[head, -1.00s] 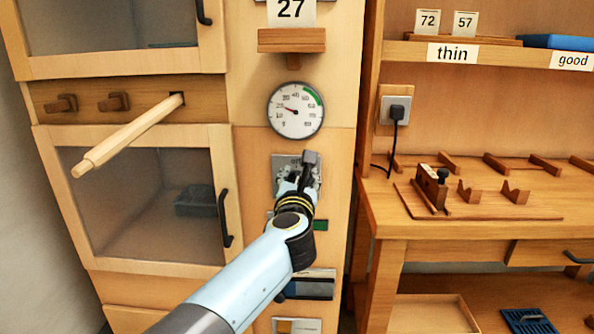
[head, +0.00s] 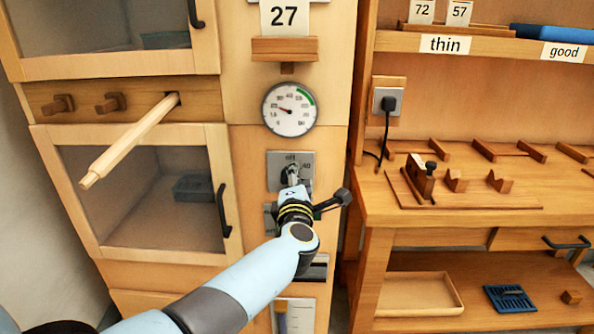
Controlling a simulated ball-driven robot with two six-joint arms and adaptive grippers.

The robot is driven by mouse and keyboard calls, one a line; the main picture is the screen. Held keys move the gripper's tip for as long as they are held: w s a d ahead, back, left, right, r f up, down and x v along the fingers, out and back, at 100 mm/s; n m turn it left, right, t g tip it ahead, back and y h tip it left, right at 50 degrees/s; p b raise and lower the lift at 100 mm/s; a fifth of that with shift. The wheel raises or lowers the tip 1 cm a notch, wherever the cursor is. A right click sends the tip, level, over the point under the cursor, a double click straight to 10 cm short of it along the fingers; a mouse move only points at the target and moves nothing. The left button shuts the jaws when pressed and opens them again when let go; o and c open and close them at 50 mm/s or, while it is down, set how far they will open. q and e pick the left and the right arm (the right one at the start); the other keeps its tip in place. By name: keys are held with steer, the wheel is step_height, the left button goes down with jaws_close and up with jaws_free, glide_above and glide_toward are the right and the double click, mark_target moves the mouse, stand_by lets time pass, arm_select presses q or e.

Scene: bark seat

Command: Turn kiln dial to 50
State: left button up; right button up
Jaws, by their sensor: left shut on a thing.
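The kiln dial's metal plate (head: 275,158) is on the cabinet's narrow panel, below a round gauge (head: 289,109). The words "off" and a number that looks like 40 show at its top and right. My left gripper (head: 291,178) is at the plate, shut on the dial knob. The fingers and wrist hide most of the knob, so its exact setting cannot be read. The gauge needle points to the left, at a low value. My right gripper is not in view.
A wooden peg (head: 130,140) sticks out left of the gauge. A glass-fronted door (head: 140,190) with a black handle (head: 223,210) is left of the dial. A workbench (head: 450,207) is on the right.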

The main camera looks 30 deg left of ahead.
arm_select(q)
steer(key=m+p, duration=0.2)
steer(key=m, duration=0.2)
steer(key=shift+w+f+m, duration=0.1)
steer(key=shift+f+m, duration=0.05)
steer(key=shift+m, duration=0.15)
steer(key=m+p, duration=0.1)
steer(key=m, duration=0.1)
steer(key=f+m, duration=0.1)
steer(key=m, duration=0.1)
steer(key=shift+a+m+p, duration=0.1)
steer(key=shift+m+p, duration=0.25)
steer(key=shift+m, duration=0.05)
steer(key=o, duration=1.2)
steer(key=shift+s+f, duration=0.1)
steer(key=shift+s, duration=0.1)
steer(key=v, duration=1.2)
